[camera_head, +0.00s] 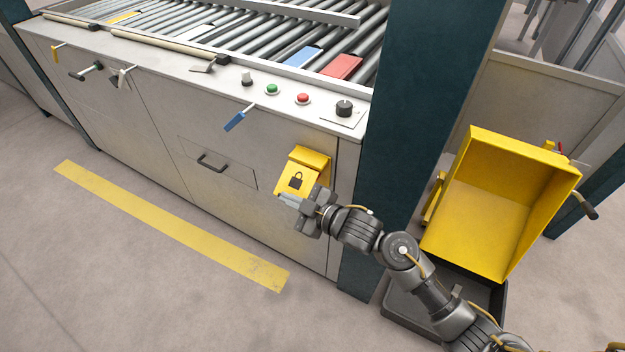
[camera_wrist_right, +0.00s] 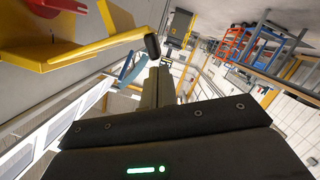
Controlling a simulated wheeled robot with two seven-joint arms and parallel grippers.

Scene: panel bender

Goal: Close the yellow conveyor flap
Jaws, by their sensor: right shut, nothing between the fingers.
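A small yellow flap (camera_head: 296,179) with a black padlock sign is on the grey machine front, below the control knobs. It slants outward from its yellow housing (camera_head: 311,157). In the right wrist view the yellow flap (camera_wrist_right: 85,52) stands out edge-on at the upper left, with a red part beside it. My right gripper (camera_head: 288,199) is at the flap's lower edge, shut and empty. Its fingers (camera_wrist_right: 157,85) show close to the flap's end in the wrist view; I cannot tell whether they touch. My left gripper is not in view.
A roller conveyor (camera_head: 250,30) runs along the machine top. A blue-handled lever (camera_head: 235,122) and a black drawer handle (camera_head: 211,163) stick out left of the flap. A dark post (camera_head: 410,110) and a large yellow bin (camera_head: 490,215) stand to the right. Floor in front is clear.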

